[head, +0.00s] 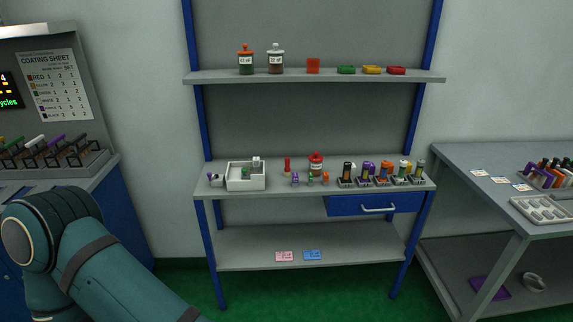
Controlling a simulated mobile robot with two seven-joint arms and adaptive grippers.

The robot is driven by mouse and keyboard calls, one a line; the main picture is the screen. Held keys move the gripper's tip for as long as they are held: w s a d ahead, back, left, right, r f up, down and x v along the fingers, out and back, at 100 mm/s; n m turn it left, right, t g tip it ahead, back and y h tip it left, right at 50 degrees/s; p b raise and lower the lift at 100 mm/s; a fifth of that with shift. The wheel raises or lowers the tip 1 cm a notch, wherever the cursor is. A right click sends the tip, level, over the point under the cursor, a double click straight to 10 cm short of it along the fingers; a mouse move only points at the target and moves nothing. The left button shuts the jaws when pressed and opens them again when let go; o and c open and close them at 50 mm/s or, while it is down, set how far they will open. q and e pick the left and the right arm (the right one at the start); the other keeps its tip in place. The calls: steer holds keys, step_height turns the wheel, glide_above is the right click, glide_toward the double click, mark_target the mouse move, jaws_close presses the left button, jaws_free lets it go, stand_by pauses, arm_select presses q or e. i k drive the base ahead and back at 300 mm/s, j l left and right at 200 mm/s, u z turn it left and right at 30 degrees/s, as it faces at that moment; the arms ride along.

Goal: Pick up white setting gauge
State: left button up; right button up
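I cannot tell for sure which thing is the white setting gauge. A small white piece (256,161) shows at the back right of a white open bin (233,183) on the middle shelf. A white-handled tool (36,141) stands in the rack on the left machine, among tools with other handle colours. A small white and purple piece (215,180) lies left of the bin. These are too small to make out fully. A teal arm of mine fills the lower left, but neither gripper is in view.
The blue-framed shelf unit (202,190) carries small coloured gauges, a red-lidded jar (316,165) and several dark holders. A blue drawer (345,206) is closed. A grey bench (455,160) stands right with a tray (540,211). Green floor is clear in front.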

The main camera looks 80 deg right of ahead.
mark_target(256, 164)
steer(key=z, duration=2.5)
steer(key=i+z, duration=0.1)
steer(key=z, duration=0.25)
steer(key=i+j+z, duration=0.1)
steer(key=z, duration=0.3)
steer(key=i+j+z, duration=0.4)
steer(key=i+j, duration=0.15)
steer(key=j, duration=0.3)
